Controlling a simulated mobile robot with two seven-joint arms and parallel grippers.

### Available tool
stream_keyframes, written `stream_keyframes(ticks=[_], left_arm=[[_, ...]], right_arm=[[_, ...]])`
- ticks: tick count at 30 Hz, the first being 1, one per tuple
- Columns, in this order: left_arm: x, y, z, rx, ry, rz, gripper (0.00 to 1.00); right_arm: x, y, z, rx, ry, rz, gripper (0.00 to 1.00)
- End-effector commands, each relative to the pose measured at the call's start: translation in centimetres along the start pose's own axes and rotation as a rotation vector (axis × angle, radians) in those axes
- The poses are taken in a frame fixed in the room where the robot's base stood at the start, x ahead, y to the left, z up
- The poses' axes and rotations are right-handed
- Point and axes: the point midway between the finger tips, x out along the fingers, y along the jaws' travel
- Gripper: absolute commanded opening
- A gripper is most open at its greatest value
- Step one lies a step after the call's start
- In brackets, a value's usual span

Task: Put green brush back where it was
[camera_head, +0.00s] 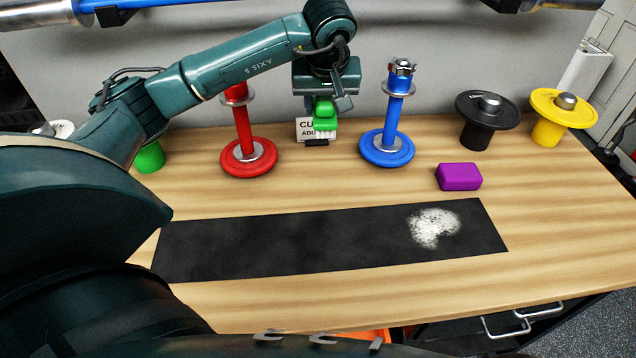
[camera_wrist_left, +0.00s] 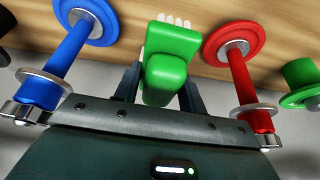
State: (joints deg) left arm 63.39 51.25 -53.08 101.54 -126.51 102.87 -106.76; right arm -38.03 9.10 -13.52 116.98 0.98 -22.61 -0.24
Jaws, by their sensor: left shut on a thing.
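The green brush (camera_head: 325,113) is held by my left gripper (camera_head: 328,100) at the back of the bench, between the red stand and the blue stand. I cannot tell whether the bristles touch the bench. My right gripper is not in view.
The red stand (camera_head: 243,125) and blue stand (camera_head: 394,115) flank the gripper closely. A purple block (camera_head: 459,177), a black weight holder (camera_head: 486,120) and a yellow one (camera_head: 550,118) are to the right. A black mat (camera_head: 300,243) with white powder (camera_head: 434,226) lies in front.

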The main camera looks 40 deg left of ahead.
Motion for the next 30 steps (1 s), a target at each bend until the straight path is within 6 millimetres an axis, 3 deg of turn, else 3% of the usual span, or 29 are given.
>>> stream_keyframes(ticks=[1, 6, 11, 18, 30], left_arm=[[1.2, -0.3, 1.0, -0.011, -0.004, -0.004, 0.22], [2.9, -1.0, 2.6, -0.045, -0.004, -0.014, 0.22], [4.0, -1.2, 3.4, -0.058, -0.006, -0.018, 0.22], [7.9, -1.2, 5.1, -0.058, -0.008, -0.018, 0.22], [11.9, -1.2, 6.8, -0.058, -0.007, -0.018, 0.22]], right_arm=[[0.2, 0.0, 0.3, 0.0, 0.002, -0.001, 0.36], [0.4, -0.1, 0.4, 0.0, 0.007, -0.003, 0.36], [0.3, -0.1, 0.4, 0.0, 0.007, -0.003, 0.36], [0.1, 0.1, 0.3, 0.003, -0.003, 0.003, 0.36], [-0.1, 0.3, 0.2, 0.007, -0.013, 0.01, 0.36]])
